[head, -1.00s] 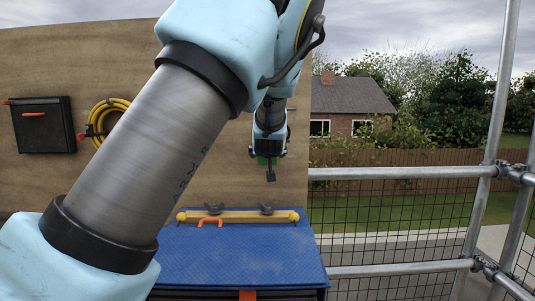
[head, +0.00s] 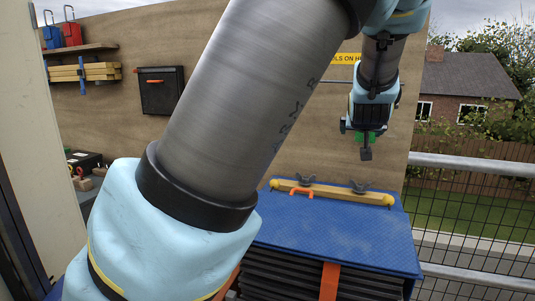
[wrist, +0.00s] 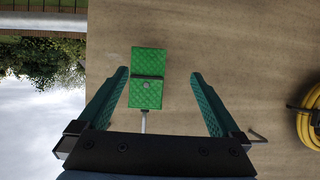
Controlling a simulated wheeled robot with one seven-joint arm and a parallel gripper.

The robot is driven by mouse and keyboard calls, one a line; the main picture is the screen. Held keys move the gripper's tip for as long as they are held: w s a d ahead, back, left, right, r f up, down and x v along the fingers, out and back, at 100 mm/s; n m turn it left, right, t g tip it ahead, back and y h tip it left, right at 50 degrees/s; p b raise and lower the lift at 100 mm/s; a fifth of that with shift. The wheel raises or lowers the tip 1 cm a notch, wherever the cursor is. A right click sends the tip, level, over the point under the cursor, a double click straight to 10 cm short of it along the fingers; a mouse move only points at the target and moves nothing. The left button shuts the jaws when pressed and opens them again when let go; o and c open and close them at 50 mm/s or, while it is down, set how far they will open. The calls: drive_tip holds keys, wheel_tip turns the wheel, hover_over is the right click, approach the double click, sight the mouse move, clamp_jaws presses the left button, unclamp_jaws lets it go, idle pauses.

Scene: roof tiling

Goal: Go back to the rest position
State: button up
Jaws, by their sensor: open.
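My gripper (head: 366,150) hangs at the end of my arm in front of the plywood board (head: 310,100), right of centre in the head view. In the wrist view my gripper (wrist: 160,75) shows two teal fingers spread apart. A green block (wrist: 148,78) with a dark slot and a thin pale stem appears between the fingers in that view. The fingers do not touch it. I cannot tell whether it is on the board or in front of it. A small green patch (head: 365,139) also shows by the gripper in the head view.
A blue chequered lid (head: 335,235) with a yellow-ended wooden bar (head: 330,192) lies below my gripper. Metal rails (head: 475,165) and mesh stand at right. A black case (head: 160,90), a shelf (head: 85,50) and padlocks (head: 72,33) are on the left. A yellow coil (wrist: 311,115) shows in the wrist view.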

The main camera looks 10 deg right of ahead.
drive_tip(key=a+f+g+y, duration=0.1)
drive_tip(key=a+f, duration=0.3)
drive_tip(key=a, duration=0.2)
drive_tip(key=a+f+n+g+y, duration=0.1)
drive_tip(key=a+f+g, duration=0.1)
drive_tip(key=a+f, duration=0.2)
drive_tip(key=a+f+n+g+y, duration=0.1)
drive_tip(key=a+f, duration=0.3)
drive_tip(key=a, duration=0.6)
drive_tip(key=shift+s+a+f+g, duration=0.15)
drive_tip(key=shift+s+f+g, duration=0.05)
drive_tip(key=shift+f+g, duration=0.2)
drive_tip(key=s+a+f+g, duration=0.1)
drive_tip(key=s+a, duration=0.1)
drive_tip(key=a, duration=0.1)
drive_tip(key=s+a+f+g, duration=0.1)
drive_tip(key=s+a, duration=0.1)
drive_tip(key=a, duration=0.2)
drive_tip(key=s+a+f+n+g+y, duration=0.1)
drive_tip(key=s+a, duration=0.2)
drive_tip(key=shift+a+f, duration=0.2)
drive_tip(key=shift+a, duration=0.05)
drive_tip(key=s+a+f+g+y, duration=0.1)
drive_tip(key=s+a+g, duration=0.1)
drive_tip(key=s+a, duration=0.6)
drive_tip(key=shift+s+n, duration=0.3)
drive_tip(key=shift+s, duration=0.15)
drive_tip(key=shift+f, duration=0.1)
drive_tip(key=shift+c, duration=0.2)
